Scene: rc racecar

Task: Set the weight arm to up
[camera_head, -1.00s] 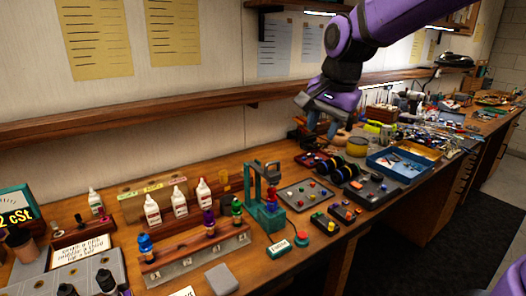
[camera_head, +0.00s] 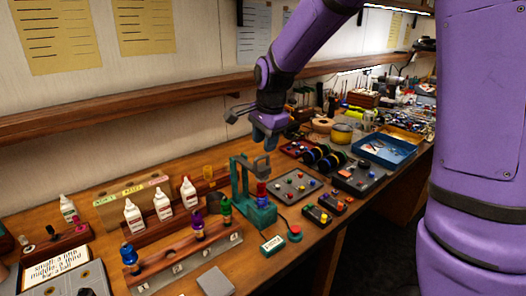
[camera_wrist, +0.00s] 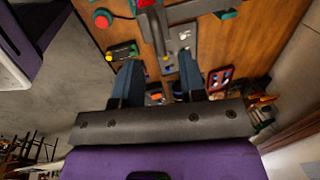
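A teal stand (camera_head: 262,214) stands on the bench, with an upright post at its left. A grey arm (camera_head: 258,168) reaches from the post's upper part over a small red and blue piece (camera_head: 262,190); I take this for the weight arm, and it looks about level. My gripper (camera_head: 266,142) is just above and behind the stand, pointing down, apart from it as far as I can tell. In the wrist view my gripper (camera_wrist: 157,68) has its two blue fingers spread with nothing held between them. The grey arm (camera_wrist: 153,28) shows beyond the fingertips.
A rack of coloured bottles (camera_head: 187,248) stands left of the stand, with white bottles (camera_head: 162,205) behind it. A tray with coloured knobs (camera_head: 295,186) and a red button (camera_head: 295,232) lie to the right. A wooden shelf (camera_head: 120,105) runs along the wall.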

